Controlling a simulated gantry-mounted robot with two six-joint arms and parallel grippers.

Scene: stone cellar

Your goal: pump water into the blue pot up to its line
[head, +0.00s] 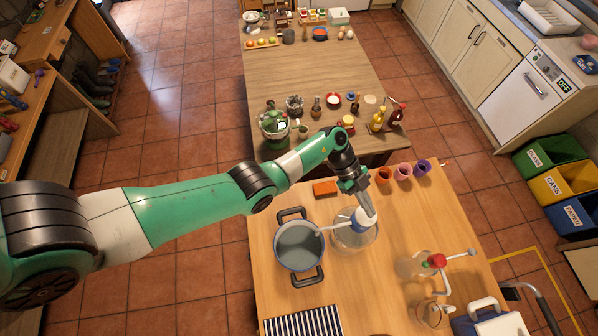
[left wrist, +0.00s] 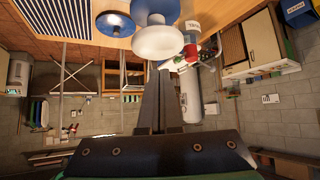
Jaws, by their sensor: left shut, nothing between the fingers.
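The blue pot (head: 280,250), with a blue rim and two dark handles, stands on the near wooden table. Its inside looks grey; I cannot make out a line or the water level. Right of it stands a clear round jar (head: 349,243) with a blue-and-white pump top (head: 359,221), whose white spout (head: 332,229) reaches over the pot's rim. My left gripper (head: 371,213) is shut and empty, pointing down at the pump top; I cannot tell if it touches. In the left wrist view, the shut fingers (left wrist: 160,75) lie close to the white pump head (left wrist: 157,42). My right gripper is not in view.
A striped cloth (head: 305,323) lies in front of the pot. An orange block (head: 325,188) and several small cups (head: 403,172) stand behind. A second glass jar with a red-topped pump (head: 437,261) and a glass mug (head: 430,313) stand to the right. A blue-and-white box (head: 490,322) is at front right.

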